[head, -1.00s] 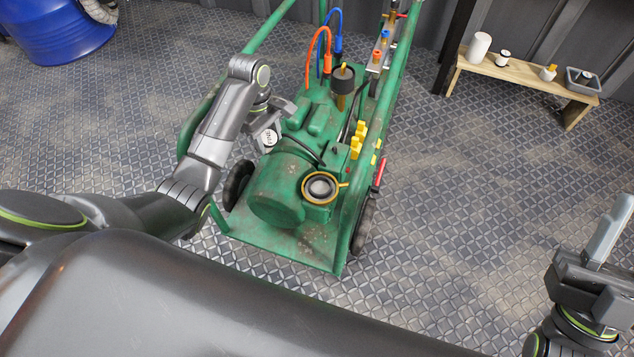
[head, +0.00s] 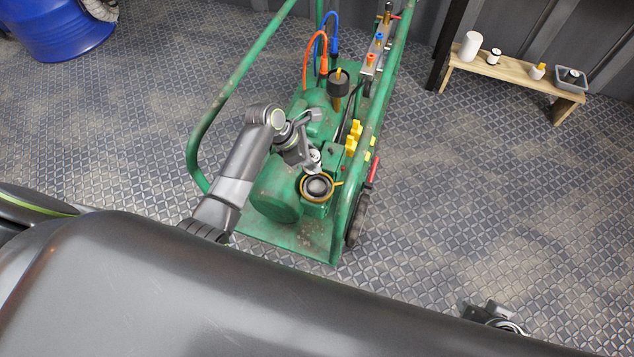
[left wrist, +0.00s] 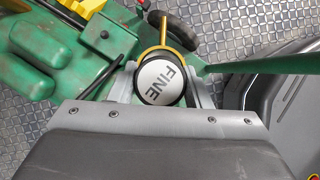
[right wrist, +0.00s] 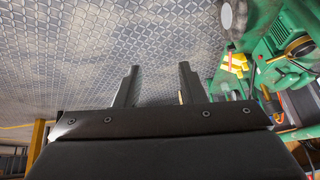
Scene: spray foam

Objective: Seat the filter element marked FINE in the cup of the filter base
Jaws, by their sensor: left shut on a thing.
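The white filter element marked FINE (left wrist: 160,82) is between the fingers of my left gripper (head: 313,158), which is shut on it; its lettered face shows in the left wrist view. In the head view the element (head: 315,157) is just beyond the cup of the filter base (head: 318,187), a dark round opening with a yellow rim on the green machine. In the left wrist view the element hides most of the cup; a yellow handle (left wrist: 162,36) sticks out past it. I cannot tell whether they touch. My right gripper (right wrist: 157,88) is open and empty, away from the machine.
The green cart's rails (head: 234,85) and yellow valves (head: 354,135) surround the work spot. A wooden bench (head: 515,75) at the back right holds a white cylinder (head: 470,45), small parts and a grey tray (head: 572,80). A blue drum (head: 55,30) stands back left.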

